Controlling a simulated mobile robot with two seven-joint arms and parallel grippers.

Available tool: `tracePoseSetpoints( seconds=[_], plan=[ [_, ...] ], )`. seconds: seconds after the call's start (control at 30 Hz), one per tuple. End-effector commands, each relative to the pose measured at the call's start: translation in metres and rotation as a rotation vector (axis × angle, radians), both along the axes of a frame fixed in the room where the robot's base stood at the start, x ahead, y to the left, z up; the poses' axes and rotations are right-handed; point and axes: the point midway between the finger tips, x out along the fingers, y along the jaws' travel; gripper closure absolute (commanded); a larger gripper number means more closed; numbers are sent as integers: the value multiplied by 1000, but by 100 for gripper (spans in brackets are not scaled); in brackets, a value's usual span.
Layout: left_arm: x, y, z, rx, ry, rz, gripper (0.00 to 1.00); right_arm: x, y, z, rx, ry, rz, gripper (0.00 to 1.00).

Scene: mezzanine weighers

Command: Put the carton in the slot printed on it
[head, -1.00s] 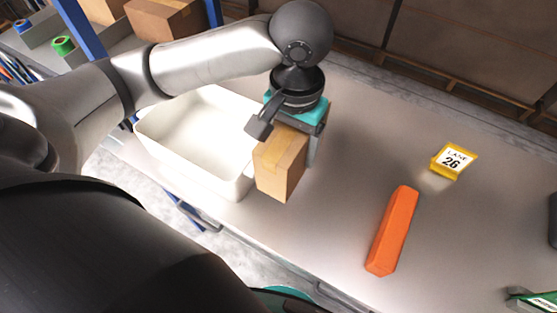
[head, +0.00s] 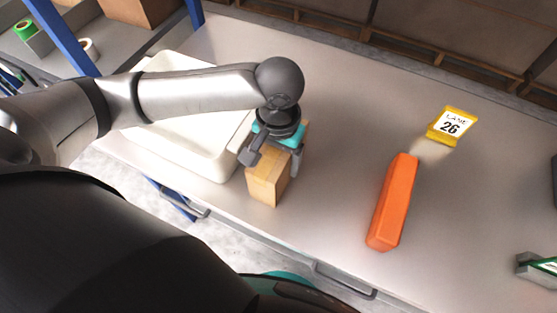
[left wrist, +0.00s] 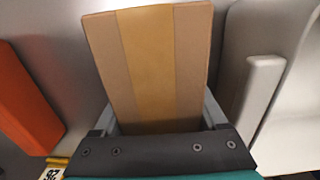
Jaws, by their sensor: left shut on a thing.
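A brown carton (head: 268,182) with a tan tape strip is held in my left gripper (head: 272,160). The gripper's fingers are shut on its two sides. In the left wrist view the carton (left wrist: 150,65) fills the middle, between the fingers of the left gripper (left wrist: 160,118). In the head view the carton is just right of the white bin; I cannot tell whether it touches the table. No print shows on its visible faces. A yellow sign reading LANE 26 (head: 452,124) stands on the table to the right. My right gripper is not in view.
An orange bar-shaped block (head: 393,203) lies between the carton and the sign. A green-and-white object (head: 540,268) is at the right edge. The table (head: 335,130) between carton and orange block is clear.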

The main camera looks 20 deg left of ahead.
Motion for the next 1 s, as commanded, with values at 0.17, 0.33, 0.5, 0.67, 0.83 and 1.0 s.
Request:
tracePoseSetpoints(
  seconds=[0.17,0.33,0.5,0.67,0.83,1.0],
  plan=[
    [1,-1,2,-2,-4,-1,100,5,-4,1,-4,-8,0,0],
    [0,-1,-1,-2,-2,0,23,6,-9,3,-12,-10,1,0],
    [0,-1,-1,-1,-2,0,4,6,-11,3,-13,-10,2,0],
    [0,-1,-1,-1,-1,0,0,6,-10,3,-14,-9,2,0],
    [1,0,1,-1,-3,-1,0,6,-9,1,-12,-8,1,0],
    [1,-1,26,-2,-4,-2,0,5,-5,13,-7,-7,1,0]
  ],
)
